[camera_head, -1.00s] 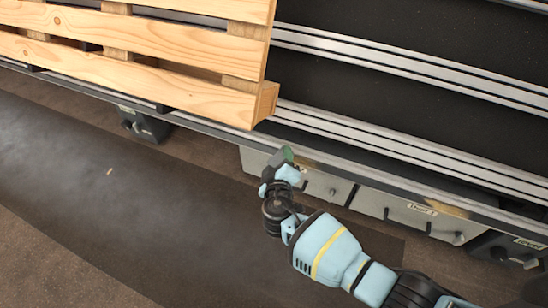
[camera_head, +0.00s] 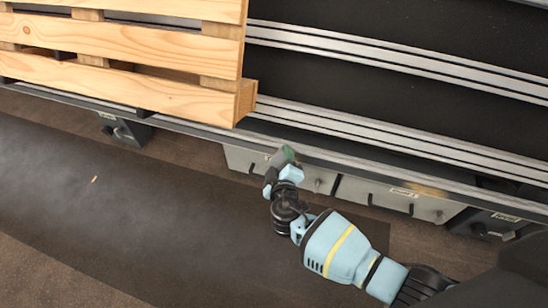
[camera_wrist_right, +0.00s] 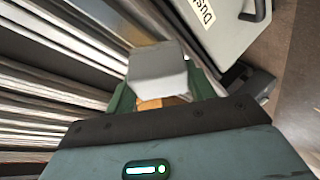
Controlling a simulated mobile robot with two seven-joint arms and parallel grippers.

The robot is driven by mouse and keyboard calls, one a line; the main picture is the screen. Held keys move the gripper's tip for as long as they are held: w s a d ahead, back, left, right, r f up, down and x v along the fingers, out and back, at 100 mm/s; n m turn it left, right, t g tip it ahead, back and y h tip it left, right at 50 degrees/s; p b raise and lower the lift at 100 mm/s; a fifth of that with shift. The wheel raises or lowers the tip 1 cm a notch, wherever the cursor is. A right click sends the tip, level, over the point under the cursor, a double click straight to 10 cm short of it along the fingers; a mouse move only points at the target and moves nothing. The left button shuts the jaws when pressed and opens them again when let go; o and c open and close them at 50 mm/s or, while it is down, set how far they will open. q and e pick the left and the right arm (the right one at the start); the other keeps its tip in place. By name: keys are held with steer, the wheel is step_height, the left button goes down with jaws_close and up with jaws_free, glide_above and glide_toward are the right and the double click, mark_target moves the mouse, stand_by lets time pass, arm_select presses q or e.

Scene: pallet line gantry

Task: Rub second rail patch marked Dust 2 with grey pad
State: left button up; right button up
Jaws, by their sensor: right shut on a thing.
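The grey pad (camera_wrist_right: 158,75) is between the green fingers of my right gripper (camera_head: 284,155), which is shut on it. In the head view the gripper is at the rail's front edge, left of the second patch; I cannot tell whether the pad touches the rail. The brownish dust patch (camera_head: 428,189) lies on the front rail (camera_head: 360,170), above a grey box with a small white label (camera_head: 403,192), too small to read surely. My left gripper is not in view.
A wooden pallet (camera_head: 130,75) lies on the conveyor line at the left, its corner close to my right gripper. Grey boxes with black handles (camera_head: 375,195) hang under the rail. A dark mat (camera_head: 130,210) covers the floor in front.

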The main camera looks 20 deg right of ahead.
steer(key=shift+s+d, duration=0.4)
steer(key=shift+d, duration=0.05)
steer(key=shift+s+d+p, duration=0.25)
steer(key=shift+s+d, duration=0.25)
steer(key=shift+d, duration=0.4)
steer(key=shift+s+d+p, duration=0.2)
steer(key=shift+s+d, duration=0.3)
steer(key=shift+d, duration=0.35)
steer(key=s+a+r+p, duration=0.2)
steer(key=s+a, duration=0.1)
steer(key=s, duration=0.1)
steer(key=shift+s+r, duration=0.2)
steer(key=shift+r, duration=0.2)
steer(key=shift+a, duration=0.1)
